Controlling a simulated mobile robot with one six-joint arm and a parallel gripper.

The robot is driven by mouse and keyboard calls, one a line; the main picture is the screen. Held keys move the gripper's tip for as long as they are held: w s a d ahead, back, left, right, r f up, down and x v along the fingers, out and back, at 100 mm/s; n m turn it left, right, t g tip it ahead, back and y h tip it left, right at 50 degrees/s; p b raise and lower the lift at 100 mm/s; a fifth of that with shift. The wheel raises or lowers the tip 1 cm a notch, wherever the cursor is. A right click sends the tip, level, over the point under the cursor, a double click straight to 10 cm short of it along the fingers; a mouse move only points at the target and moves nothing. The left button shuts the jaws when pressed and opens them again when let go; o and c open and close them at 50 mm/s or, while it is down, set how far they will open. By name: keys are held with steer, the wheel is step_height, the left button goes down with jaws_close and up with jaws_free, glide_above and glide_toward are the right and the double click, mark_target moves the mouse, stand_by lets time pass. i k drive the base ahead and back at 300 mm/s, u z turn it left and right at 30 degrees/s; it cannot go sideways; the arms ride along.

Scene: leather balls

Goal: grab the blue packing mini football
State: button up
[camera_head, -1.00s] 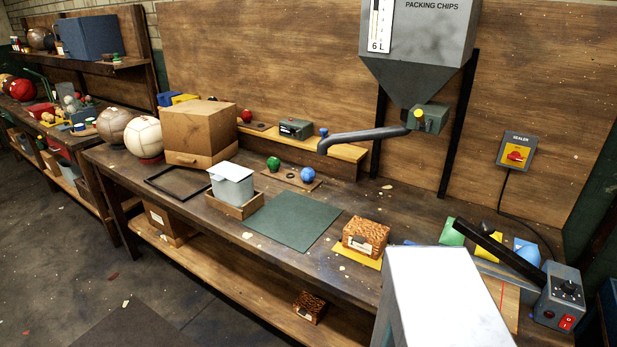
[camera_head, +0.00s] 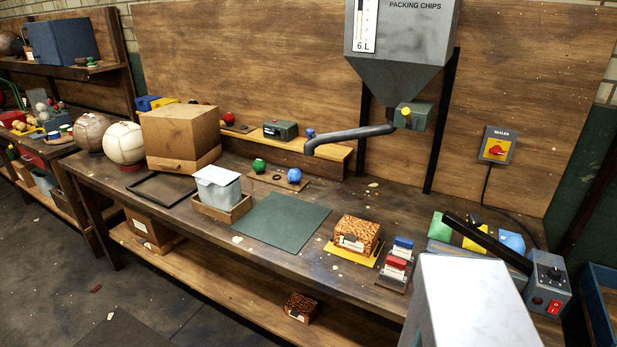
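A small blue ball (camera_head: 294,175) sits on a small wooden board (camera_head: 277,181) on the long workbench. A small green ball (camera_head: 258,166) sits on the same board to its left, with a dark ring between them. The blue ball stands in front of the raised wooden shelf, below and left of the hopper's spout. Nothing visible covers or touches it from above. My gripper is not in view.
A grey packing-chips hopper (camera_head: 403,40) has a dark spout (camera_head: 345,137) reaching left above the bench. A lidded pale container (camera_head: 218,184), green mat (camera_head: 280,222), patterned box (camera_head: 357,234), red-and-blue blocks (camera_head: 398,260) and sealer (camera_head: 546,285) occupy the bench. Floor is open at lower left.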

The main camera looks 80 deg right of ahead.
mark_target(294, 175)
steer(key=z, duration=4.15)
steer(key=i, duration=0.1)
steer(key=u, duration=3)
steer(key=i, duration=1)
steer(key=z, duration=0.05)
